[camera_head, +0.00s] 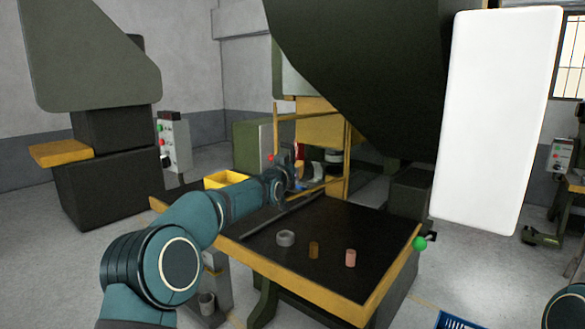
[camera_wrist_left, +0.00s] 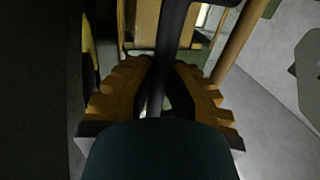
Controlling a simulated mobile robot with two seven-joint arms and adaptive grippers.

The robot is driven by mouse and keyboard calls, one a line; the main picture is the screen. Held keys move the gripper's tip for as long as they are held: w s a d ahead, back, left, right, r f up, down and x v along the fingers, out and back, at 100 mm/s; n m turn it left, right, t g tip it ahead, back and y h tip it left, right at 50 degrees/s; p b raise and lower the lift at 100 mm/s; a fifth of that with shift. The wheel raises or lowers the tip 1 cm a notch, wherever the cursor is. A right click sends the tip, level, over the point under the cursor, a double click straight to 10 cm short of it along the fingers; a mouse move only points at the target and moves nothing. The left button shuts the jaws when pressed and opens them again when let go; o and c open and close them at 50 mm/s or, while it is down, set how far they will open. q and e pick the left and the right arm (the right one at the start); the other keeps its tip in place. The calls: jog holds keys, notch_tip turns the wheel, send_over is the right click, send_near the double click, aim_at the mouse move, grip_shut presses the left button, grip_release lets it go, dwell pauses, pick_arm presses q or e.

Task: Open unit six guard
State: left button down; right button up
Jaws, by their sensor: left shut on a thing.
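The unit's yellow guard frame (camera_head: 347,160) stands at the front of the dark green press, behind the black table. My left arm reaches across the table, and my left gripper (camera_head: 300,183) is at the left part of the guard; the contact is too small to make out there. In the left wrist view, the ridged fingers of my left gripper (camera_wrist_left: 166,68) are closed on both sides of a dark bar (camera_wrist_left: 157,92). Yellow guard parts (camera_wrist_left: 143,25) show just beyond it. I cannot tell how the bar joins the guard. My right gripper is not in view.
The black table (camera_head: 300,270) carries a grey ring (camera_head: 286,238), a brown cylinder (camera_head: 314,250) and a copper-coloured cylinder (camera_head: 350,258). A yellow bin (camera_head: 226,179) stands beside my left arm. A green knob (camera_head: 420,243) juts from the table's right side. A white panel (camera_head: 495,120) hangs at right.

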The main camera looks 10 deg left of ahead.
pick_arm(q)
jog(key=shift+a+f, duration=0.15)
jog(key=shift+f, duration=0.1)
jog(key=c, duration=0.9)
grip_release()
jog(key=shift+s+a+r, duration=0.1)
jog(key=shift+s+a, duration=0.05)
jog(key=shift+c, duration=0.2)
jog(key=shift+r, duration=0.1)
jog(key=shift+s, duration=0.1)
jog(key=s+a, duration=0.1)
jog(key=s, duration=1)
jog(key=shift+s+a, duration=0.35)
